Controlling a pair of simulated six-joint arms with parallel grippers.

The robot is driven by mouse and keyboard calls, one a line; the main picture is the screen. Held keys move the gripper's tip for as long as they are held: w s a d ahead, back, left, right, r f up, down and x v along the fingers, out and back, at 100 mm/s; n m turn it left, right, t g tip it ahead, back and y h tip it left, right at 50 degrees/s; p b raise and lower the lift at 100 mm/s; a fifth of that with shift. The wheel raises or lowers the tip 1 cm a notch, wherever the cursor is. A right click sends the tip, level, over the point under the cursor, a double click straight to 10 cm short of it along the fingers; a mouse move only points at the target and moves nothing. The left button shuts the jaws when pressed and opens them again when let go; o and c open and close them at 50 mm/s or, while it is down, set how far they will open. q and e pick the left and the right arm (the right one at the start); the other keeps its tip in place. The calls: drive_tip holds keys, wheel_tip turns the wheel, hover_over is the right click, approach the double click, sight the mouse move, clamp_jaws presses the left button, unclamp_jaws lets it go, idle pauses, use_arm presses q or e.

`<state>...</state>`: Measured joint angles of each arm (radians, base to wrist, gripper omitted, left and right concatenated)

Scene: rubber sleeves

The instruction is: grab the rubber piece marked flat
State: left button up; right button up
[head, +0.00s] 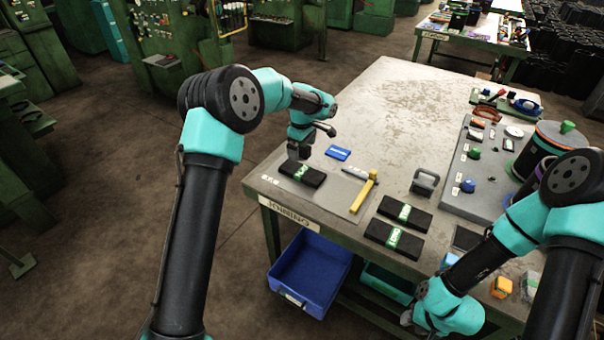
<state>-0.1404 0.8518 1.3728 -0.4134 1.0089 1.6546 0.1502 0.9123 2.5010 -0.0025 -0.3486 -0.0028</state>
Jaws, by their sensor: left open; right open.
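Three black rubber pieces with green labels lie on the table; the lettering is too small to read, so I cannot tell which is marked flat. One rubber piece (313,180) lies on a grey mat at the table's left corner. A second (418,217) and a third (380,231) lie one behind the other near the front edge. My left gripper (297,157) is open, just above the back-left end of the first piece; contact is unclear. My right gripper (407,320) is open at the lower right, beyond the front edge, apart from the pieces.
A yellow-handled tool (363,192) and a blue block (338,153) lie near the first piece. A grey handled block (425,181) stands further right. A grey board (467,203) holds small parts. A blue bin (310,272) sits below the table. The back middle is clear.

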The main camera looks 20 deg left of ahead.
use_arm(q)
hover_over(302, 170)
drive_tip(key=f, duration=0.6)
drive_tip(key=shift+s+d, duration=0.15)
drive_tip(key=shift+s, duration=0.2)
drive_tip(key=shift+w+f, duration=0.2)
drive_tip(key=shift+f, duration=2.4)
drive_tip(key=c, duration=1)
drive_tip(key=shift+r, duration=0.1)
